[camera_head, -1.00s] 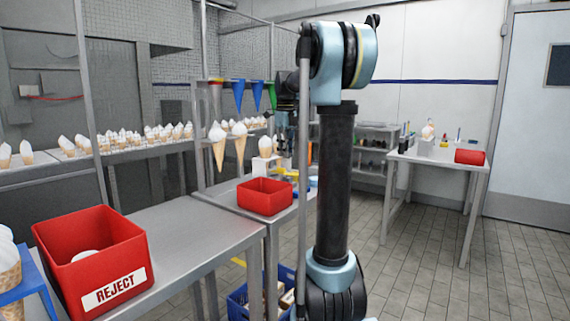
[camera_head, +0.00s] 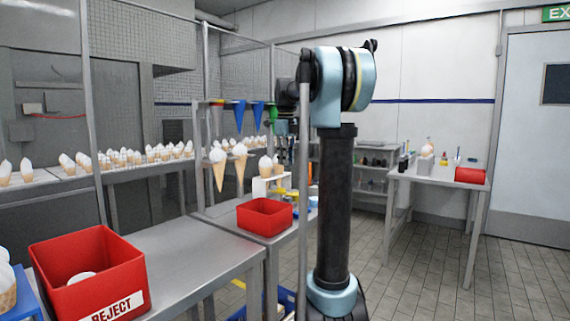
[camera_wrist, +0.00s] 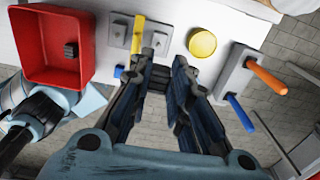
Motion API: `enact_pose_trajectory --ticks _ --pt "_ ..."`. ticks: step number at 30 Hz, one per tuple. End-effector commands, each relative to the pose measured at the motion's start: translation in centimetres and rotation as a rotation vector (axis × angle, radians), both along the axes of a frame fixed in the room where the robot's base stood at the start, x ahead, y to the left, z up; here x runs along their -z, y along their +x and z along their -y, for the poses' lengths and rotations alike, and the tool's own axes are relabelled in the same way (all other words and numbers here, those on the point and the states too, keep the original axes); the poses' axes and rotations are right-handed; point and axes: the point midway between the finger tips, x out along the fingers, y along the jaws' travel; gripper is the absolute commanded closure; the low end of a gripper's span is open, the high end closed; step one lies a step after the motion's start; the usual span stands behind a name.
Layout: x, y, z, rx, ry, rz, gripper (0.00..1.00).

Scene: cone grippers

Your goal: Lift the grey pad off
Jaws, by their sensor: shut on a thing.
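In the wrist view my gripper (camera_wrist: 165,62) points at a pale worktop. Its dark fingers are close together with a small dark grey piece (camera_wrist: 160,78) between them, which looks like the grey pad. The fingers cover part of it, so its full shape is hidden. Another small dark grey block (camera_wrist: 70,50) lies inside a red bin (camera_wrist: 89,40) at the left. A grey plate with a yellow bar (camera_wrist: 137,32) lies just beyond the fingertips. In the head view my arm and a post hide the gripper.
A yellow disc (camera_wrist: 202,42) and a grey holder (camera_wrist: 234,72) with orange and blue rods lie right of my fingers. In the head view, a red bin (camera_head: 265,218) stands on the bench and a REJECT bin (camera_head: 100,275) is front left. Hanging cones (camera_head: 218,168) are nearby.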

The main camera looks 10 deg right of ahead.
Motion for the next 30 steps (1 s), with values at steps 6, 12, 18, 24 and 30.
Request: enact_pose_trajectory --ticks 6,12,18,24,30 --pt "-0.7 0.0 0.0 0.000 0.000 0.000 0.95" --pt "-1.4 0.0 0.0 0.000 0.000 0.000 0.95" --pt "-2.0 0.0 0.0 0.000 0.000 0.000 0.95" --pt "-2.3 0.0 0.0 0.000 0.000 0.000 0.95" --pt "-2.3 0.0 0.0 0.000 0.000 0.000 0.95"
